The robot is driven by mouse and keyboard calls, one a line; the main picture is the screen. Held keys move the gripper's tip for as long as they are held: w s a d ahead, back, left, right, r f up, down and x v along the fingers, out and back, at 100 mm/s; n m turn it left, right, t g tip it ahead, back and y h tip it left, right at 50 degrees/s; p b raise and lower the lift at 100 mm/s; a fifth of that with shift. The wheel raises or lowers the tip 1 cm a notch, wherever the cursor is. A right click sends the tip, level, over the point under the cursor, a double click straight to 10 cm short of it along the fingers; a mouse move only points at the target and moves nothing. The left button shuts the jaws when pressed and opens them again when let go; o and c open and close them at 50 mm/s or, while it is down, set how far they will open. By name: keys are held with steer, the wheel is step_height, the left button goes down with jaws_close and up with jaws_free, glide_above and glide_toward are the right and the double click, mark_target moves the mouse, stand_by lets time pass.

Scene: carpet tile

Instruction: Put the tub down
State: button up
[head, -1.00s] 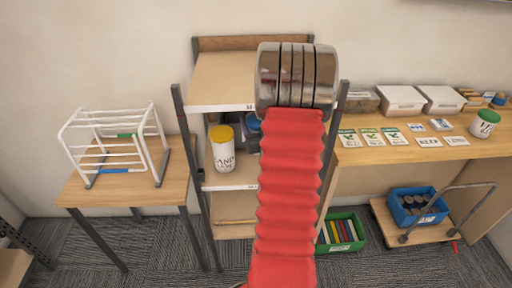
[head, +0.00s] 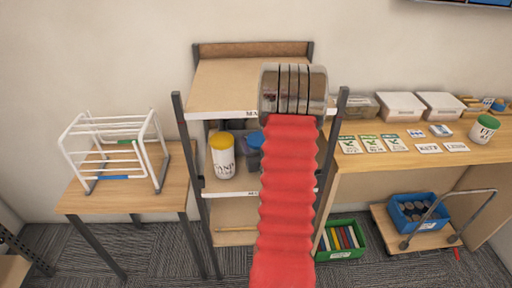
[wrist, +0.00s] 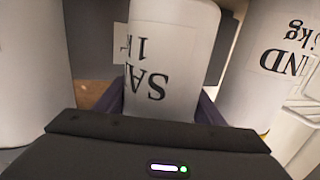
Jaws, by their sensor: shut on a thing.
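In the wrist view, my gripper (wrist: 162,108) is shut on a white tub (wrist: 172,50) with dark lettering, which appears upside down there. Its dark fingers stand on either side of the tub. In the head view, my red arm hides most of the gripper and the held tub; a bit of blue lid (head: 256,137) shows beside the arm at the middle shelf, probably the held tub's. Whether the tub's base touches the shelf is hidden.
A yellow-lidded sand tub (head: 222,158) stands on the middle shelf (head: 225,186), left of my arm; it is close on the right in the wrist view (wrist: 265,75). Another white tub (wrist: 30,80) is close on the left there. Dark shelf posts (head: 196,180) flank the bay.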

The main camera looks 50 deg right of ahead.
steer(key=shift+f, duration=1.45)
steer(key=shift+f, duration=0.1)
steer(key=o, duration=2)
steer(key=shift+f, duration=0.1)
steer(key=shift+c, duration=0.2)
steer(key=v, duration=1.2)
